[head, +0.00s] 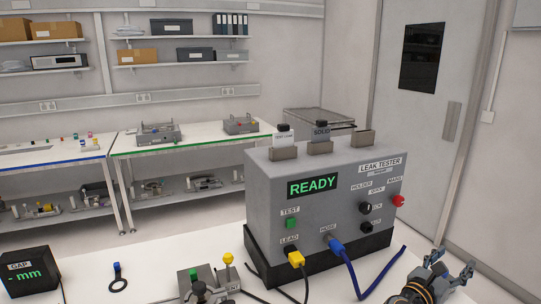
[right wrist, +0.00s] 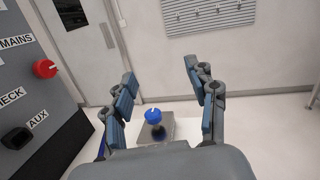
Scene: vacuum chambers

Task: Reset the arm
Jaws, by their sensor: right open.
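My right gripper (head: 451,273) is at the lower right of the head view, above the white table and to the right of the leak tester (head: 325,200). In the right wrist view its two fingers (right wrist: 162,95) stand wide apart with nothing between them. The grey leak tester shows READY on its display, and a blue and a yellow plug sit in its front. Its red MAINS knob (head: 398,201) is on the right; it also shows at the left of the right wrist view (right wrist: 45,69). My left gripper is not in view.
A blue knob (right wrist: 153,116) on a grey block lies beyond the fingers. Cables run from the tester's front. Shelves and benches line the back wall.

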